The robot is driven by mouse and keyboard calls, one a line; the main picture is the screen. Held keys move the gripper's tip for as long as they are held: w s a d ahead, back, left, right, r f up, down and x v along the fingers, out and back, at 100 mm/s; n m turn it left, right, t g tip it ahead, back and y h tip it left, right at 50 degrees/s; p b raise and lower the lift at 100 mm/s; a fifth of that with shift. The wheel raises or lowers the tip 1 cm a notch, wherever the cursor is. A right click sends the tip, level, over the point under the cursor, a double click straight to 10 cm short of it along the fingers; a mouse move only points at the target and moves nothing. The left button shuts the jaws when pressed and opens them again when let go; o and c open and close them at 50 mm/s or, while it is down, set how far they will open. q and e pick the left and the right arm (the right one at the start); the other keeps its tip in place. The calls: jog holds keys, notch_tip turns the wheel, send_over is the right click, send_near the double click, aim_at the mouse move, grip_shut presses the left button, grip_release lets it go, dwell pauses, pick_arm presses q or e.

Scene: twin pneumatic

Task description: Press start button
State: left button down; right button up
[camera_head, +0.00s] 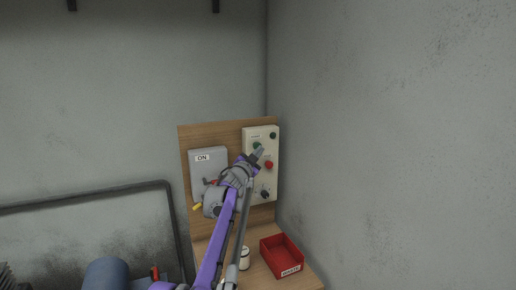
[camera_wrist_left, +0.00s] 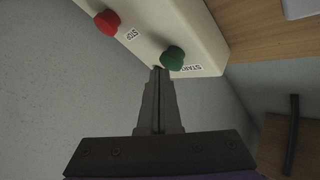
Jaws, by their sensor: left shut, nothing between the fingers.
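The control box (camera_head: 262,188) is a pale panel on a wooden board, with a green start button (camera_head: 257,145) near its upper part and a red stop button (camera_head: 269,165) below it. In the left wrist view the shut fingers (camera_wrist_left: 158,72) point at the lower edge of the green button (camera_wrist_left: 173,58), labelled START. I cannot tell whether they touch it. The red button (camera_wrist_left: 107,22), labelled STOP, is to the left there. My right gripper is not in view.
A grey switch box (camera_head: 208,160) marked ON is left of the panel on the wooden board (camera_head: 220,131). A red bin (camera_head: 281,256) and a white cylinder (camera_head: 244,258) stand on the bench below. The grey wall is close on the right.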

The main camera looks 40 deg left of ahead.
pick_arm(q)
jog(key=shift+w+a, duration=0.25)
jog(key=shift+a, duration=0.2)
dwell(0.5)
dwell(0.3)
jog(key=shift+s+d, duration=0.45)
jog(key=shift+d, duration=0.35)
jog(key=shift+s+d, duration=0.4)
jog(key=shift+d, duration=0.35)
jog(key=shift+s+d, duration=0.35)
jog(key=shift+d, duration=0.4)
jog(key=shift+s+d, duration=0.4)
jog(key=shift+d, duration=0.35)
